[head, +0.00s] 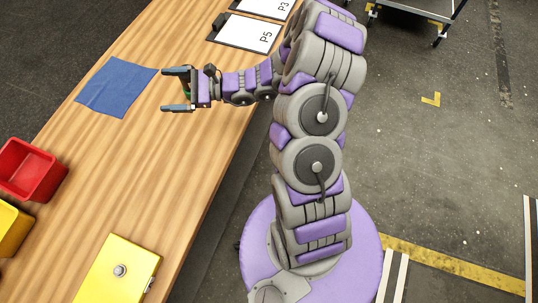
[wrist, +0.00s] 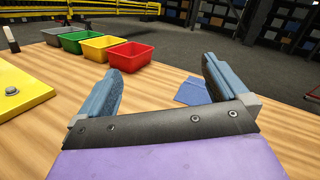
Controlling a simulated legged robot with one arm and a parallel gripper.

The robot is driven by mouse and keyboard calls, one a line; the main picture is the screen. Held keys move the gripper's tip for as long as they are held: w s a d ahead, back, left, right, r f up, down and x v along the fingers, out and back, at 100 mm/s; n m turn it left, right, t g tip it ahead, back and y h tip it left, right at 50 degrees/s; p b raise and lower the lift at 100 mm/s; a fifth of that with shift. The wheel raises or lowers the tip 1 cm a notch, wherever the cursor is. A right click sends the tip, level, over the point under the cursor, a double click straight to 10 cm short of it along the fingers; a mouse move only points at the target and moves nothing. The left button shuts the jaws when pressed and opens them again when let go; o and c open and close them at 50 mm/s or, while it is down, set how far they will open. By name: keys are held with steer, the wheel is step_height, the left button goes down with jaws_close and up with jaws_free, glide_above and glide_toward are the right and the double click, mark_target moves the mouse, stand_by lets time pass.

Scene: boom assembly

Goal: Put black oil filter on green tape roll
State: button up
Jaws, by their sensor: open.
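My gripper (head: 166,90) is open over the wooden table, and no object shows between its fingers in the wrist view (wrist: 155,78). In the head view a small green patch (head: 187,88) shows between the finger bases. I cannot tell whether it is the green tape roll or part of the gripper. I cannot make out the black oil filter in either view.
A blue cloth (head: 117,87) lies left of my gripper. A red bin (head: 30,170), a yellow bin (head: 12,228) and a yellow box (head: 117,270) stand on the table (head: 130,170). A green bin (wrist: 78,42) shows behind. Clipboards (head: 247,33) lie at the far end.

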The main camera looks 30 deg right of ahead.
steer(key=s+a+r+n+g+h, duration=0.1)
steer(key=s+a+r+n+g, duration=0.4)
steer(key=s, duration=0.3)
steer(key=s+a+r+n+g, duration=0.3)
steer(key=s+a+n+g, duration=0.25)
steer(key=s, duration=0.35)
steer(key=s+d+n+g+h, duration=0.35)
steer(key=s+n+h, duration=0.3)
steer(key=s, duration=0.45)
steer(key=s+d+n+t+h, duration=0.1)
steer(key=s+d+h, duration=0.3)
steer(key=d, duration=0.3)
steer(key=s+d+n+t+h, duration=0.2)
steer(key=s+d+h, duration=0.3)
steer(key=d, duration=0.3)
steer(key=shift+r, duration=0.15)
step_height(320, 180, down, 2)
steer(key=shift+b, duration=0.95)
